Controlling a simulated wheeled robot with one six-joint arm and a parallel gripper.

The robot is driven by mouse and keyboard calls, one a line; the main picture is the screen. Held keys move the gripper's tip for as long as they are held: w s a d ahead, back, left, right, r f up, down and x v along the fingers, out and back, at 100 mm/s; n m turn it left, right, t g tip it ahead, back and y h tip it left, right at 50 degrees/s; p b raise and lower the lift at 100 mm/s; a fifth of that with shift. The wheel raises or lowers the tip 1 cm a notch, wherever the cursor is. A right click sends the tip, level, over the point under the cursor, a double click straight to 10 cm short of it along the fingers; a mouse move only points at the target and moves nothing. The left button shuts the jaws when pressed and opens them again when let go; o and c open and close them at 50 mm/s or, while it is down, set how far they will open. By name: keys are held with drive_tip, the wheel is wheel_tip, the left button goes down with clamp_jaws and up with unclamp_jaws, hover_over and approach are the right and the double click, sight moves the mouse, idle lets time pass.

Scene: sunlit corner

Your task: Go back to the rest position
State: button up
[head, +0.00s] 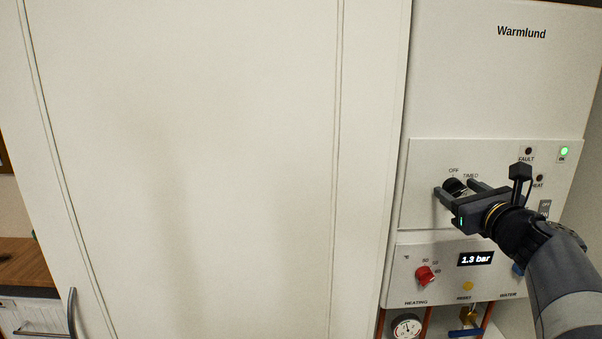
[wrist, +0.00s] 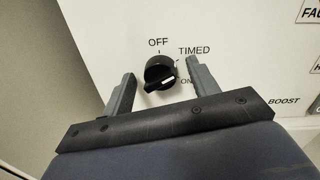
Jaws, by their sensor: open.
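My gripper (head: 456,188) is in front of the upper control panel of the white Warmlund unit, with its arm reaching in from the lower right. Its jaws are open. A black rotary knob (wrist: 160,72) with OFF, TIMED and ON marks shows between the two fingers in the wrist view. No finger visibly grips it, and I cannot tell how far the fingertips are from the panel. The knob's white mark points right and slightly down, toward ON. In the head view the knob (head: 454,187) is partly hidden by the gripper.
A green OK lamp (head: 564,152) is lit; the FAULT lamp (head: 528,151) is dark. Below are a red heating knob (head: 425,276), a display (head: 475,259) reading 1.3 bar, a gauge (head: 406,327) and pipes. A tall white cabinet door (head: 200,170) fills the left.

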drive_tip(key=shift+r+m+p, duration=0.2)
drive_tip(key=shift+m+p, duration=0.2)
drive_tip(key=shift+m, duration=0.2)
drive_tip(key=s+d+b, duration=0.1)
drive_tip(key=s, duration=0.9)
drive_tip(key=shift+f+b, duration=0.25)
drive_tip(key=shift+b, duration=0.05)
